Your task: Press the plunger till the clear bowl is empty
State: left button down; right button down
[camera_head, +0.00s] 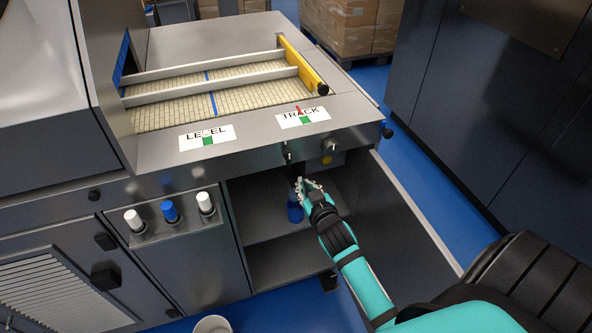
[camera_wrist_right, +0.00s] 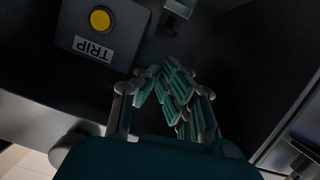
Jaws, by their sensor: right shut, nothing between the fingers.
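My right gripper (camera_head: 307,184) reaches into the open front of the grey machine's lower cabinet. It is shut and empty, and its fingers fill the middle of the right wrist view (camera_wrist_right: 172,84). A small blue object (camera_head: 295,212) sits in the cabinet just below the fingers, partly hidden by them. I cannot tell whether it belongs to the plunger or bowl. A small metal fitting (camera_wrist_right: 177,8) shows beyond the fingertips in the right wrist view. I cannot make out a clear bowl. My left gripper is not in view.
A yellow button (camera_wrist_right: 100,20) labelled TRIP is on a dark box beside the fingers. The open cabinet door (camera_head: 400,220) stands right of my forearm. Several knobs (camera_head: 170,211) are on the front panel. A white container (camera_head: 212,325) is at the bottom edge.

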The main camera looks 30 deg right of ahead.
aim_at(296, 178)
jog(key=x, duration=0.9)
jog(key=shift+w+f, duration=0.1)
jog(key=shift+w, duration=0.05)
jog(key=shift+b, duration=0.3)
